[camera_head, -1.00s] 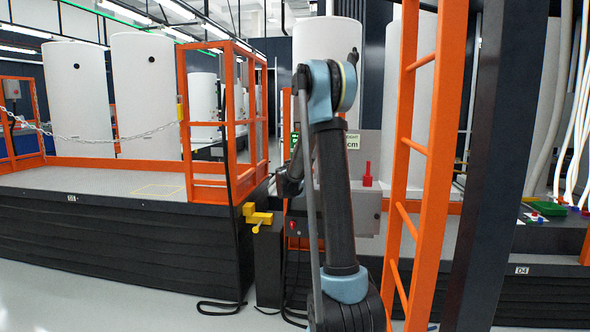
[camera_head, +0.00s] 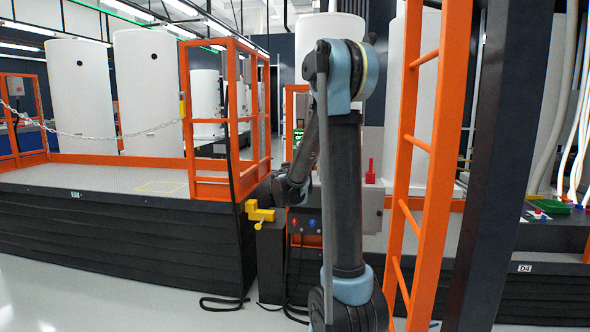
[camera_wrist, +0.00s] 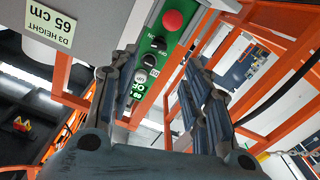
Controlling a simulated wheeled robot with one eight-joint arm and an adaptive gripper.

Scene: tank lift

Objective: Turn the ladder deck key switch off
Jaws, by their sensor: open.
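I cannot tell for certain which control is the key switch. My gripper (camera_wrist: 160,62) is open, its dark fingers to either side of the panel's lower part in the picture. No contact with a control is visible. In the head view, my arm hides most of the panel and my gripper cannot be made out clearly.
A "D3 HEIGHT 65 cm" sign (camera_wrist: 51,24) is beside the panel. An orange ladder (camera_head: 432,150) stands right of my arm. An orange railing (camera_head: 228,125) and yellow bracket (camera_head: 259,214) are left. A grey box (camera_head: 372,212) is behind my arm. Dark cables hang near the floor.

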